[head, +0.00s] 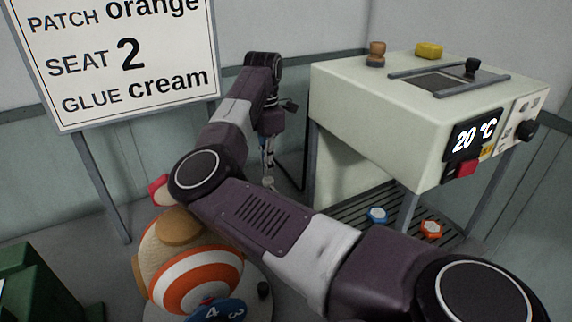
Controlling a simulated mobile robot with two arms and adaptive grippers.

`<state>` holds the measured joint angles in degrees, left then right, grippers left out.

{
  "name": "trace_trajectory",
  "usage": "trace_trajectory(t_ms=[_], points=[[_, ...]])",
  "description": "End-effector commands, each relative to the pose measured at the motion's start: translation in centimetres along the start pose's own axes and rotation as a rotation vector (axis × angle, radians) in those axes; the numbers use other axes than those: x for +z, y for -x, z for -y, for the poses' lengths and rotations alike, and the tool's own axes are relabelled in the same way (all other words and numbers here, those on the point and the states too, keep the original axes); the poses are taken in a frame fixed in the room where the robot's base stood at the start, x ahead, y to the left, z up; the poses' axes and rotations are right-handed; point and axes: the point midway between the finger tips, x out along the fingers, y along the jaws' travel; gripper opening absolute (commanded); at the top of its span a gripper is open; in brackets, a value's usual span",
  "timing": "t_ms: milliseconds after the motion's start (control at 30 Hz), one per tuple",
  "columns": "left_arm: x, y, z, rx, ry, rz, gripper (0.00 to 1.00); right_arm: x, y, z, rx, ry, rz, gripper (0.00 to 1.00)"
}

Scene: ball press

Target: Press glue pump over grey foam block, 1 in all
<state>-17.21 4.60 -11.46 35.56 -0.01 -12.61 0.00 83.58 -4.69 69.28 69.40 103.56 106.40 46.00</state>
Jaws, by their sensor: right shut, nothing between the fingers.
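My right arm comes in from the lower right and crosses the middle of the view. Its gripper (268,165) points down beyond the arm's bend, left of the white press. Its fingers are shut with nothing between them. I cannot make out a glue pump or a grey foam block. The arm hides much of the area in front of the press. A small red thing (158,188) shows at the arm's left edge, mostly covered, and I cannot tell what it is. My left gripper is not in view.
The white press (370,115) reads 20 °C. Blue (377,215) and orange (431,229) hexagonal pieces lie on the slatted rack below. A striped ball (190,275) sits lower left, by a green box (40,285). The sign (130,60) says patch orange, seat 2, glue cream.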

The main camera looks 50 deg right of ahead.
Motion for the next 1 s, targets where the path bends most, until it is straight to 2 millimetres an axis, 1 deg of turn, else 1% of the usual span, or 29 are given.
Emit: trace_trajectory(t_ms=[133,233,700,800,1000], points=[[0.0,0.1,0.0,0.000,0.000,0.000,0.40,0.0,0.2,0.0,0.001,0.000,0.000,0.00],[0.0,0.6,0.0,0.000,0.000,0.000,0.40,0.0,0.9,0.0,0.001,0.000,0.000,0.00],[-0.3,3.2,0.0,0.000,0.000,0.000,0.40,0.0,5.7,0.0,0.001,0.000,0.000,0.00],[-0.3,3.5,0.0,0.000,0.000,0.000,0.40,0.0,6.1,0.0,0.000,0.000,0.000,0.00],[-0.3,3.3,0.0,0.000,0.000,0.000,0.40,0.0,6.0,0.0,0.000,0.000,0.000,0.00]])
